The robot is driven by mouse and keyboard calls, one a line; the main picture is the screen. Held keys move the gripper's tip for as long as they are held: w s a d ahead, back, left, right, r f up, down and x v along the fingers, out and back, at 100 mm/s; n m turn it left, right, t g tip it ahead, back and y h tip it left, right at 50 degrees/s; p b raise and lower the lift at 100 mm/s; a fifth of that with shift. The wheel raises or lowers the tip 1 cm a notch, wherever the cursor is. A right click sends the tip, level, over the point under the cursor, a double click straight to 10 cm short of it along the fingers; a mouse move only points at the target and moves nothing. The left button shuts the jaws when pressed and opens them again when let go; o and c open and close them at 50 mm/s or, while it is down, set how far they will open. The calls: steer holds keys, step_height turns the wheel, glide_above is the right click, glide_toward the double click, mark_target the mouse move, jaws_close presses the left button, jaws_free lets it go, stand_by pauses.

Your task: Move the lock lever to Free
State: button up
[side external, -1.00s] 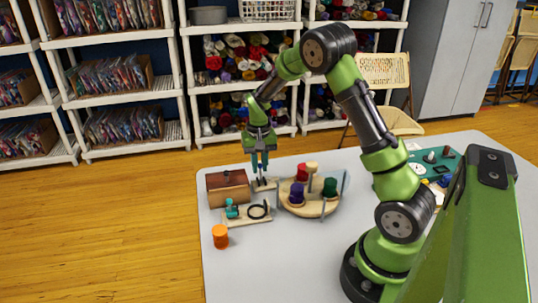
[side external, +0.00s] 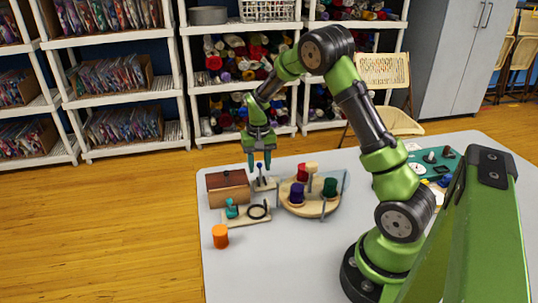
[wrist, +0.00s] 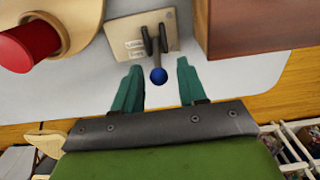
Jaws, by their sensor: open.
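The lock lever is a grey metal stem (wrist: 155,58) with a blue ball knob (wrist: 158,76), rising between two dark brackets on a small pale plate (wrist: 135,28). The plate bears two small labels, too small to read. In the side view, the blue knob (side external: 260,166) stands up beside the wooden box. My gripper (wrist: 159,68) is open, with one teal finger on each side of the knob and a visible gap to both. It also shows in the side view (side external: 259,167), pointing down above the lever plate.
A wooden box (side external: 228,192) stands close to the left of the lever. A round wooden stand (side external: 318,210) with red, purple and green spools is close on the right.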

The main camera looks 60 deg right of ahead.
steer(key=shift+r, duration=3.75)
steer(key=shift+r, duration=0.1)
steer(key=s+a+r+n+t+y, duration=0.15)
steer(key=s+a+r+t, duration=0.35)
steer(key=a+r, duration=0.85)
steer(key=s+a+n+t, duration=0.2)
steer(key=s+a, duration=0.4)
steer(key=s, duration=0.7)
steer(key=shift+a+f+n, duration=0.25)
steer(key=shift+n, duration=0.5)
